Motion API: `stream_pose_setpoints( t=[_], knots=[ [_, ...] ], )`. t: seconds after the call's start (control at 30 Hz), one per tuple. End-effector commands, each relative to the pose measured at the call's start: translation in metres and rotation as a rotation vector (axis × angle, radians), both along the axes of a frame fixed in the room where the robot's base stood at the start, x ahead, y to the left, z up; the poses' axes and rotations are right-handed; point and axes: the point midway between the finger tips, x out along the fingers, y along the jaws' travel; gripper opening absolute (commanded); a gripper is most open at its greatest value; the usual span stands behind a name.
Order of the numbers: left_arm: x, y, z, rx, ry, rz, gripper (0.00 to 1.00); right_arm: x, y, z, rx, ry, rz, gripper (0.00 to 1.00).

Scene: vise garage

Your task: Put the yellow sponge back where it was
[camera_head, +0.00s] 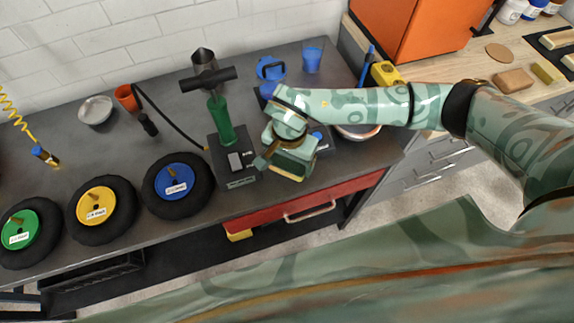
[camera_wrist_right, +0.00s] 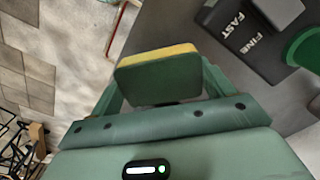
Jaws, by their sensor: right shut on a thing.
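The yellow sponge (camera_wrist_right: 160,74) shows in the right wrist view as a rounded block with a dark green face and a yellow edge. It sits between the two fingers of my right gripper (camera_wrist_right: 160,88), which is shut on it. In the head view my right gripper (camera_head: 290,162) hangs over the front of the grey workbench (camera_head: 225,205), just right of the green pump (camera_head: 221,120). The gripper mostly hides the sponge there. My left gripper is in neither view.
Wheels with green (camera_head: 20,230), yellow (camera_head: 97,206) and blue (camera_head: 176,182) hubs lie along the bench's left side. A red drawer front (camera_head: 340,190) is below. A wooden counter (camera_head: 480,62) at the right bears several small blocks and an orange box (camera_head: 415,28).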

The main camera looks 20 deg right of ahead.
Motion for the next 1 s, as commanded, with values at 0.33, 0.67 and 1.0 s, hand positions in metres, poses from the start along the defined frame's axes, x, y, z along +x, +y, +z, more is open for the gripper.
stream_pose_setpoints(
  t=[0.33, 0.67, 1.0],
  knots=[
    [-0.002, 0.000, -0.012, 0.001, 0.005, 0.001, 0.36, 0.007, 0.002, -0.040, 0.000, 0.006, -0.002, 0.59],
    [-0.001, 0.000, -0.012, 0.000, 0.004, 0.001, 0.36, 0.008, 0.002, -0.042, -0.001, 0.000, 0.001, 0.59],
    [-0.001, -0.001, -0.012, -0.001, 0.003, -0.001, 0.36, 0.008, 0.002, -0.042, -0.001, -0.001, 0.000, 1.00]
  ],
)
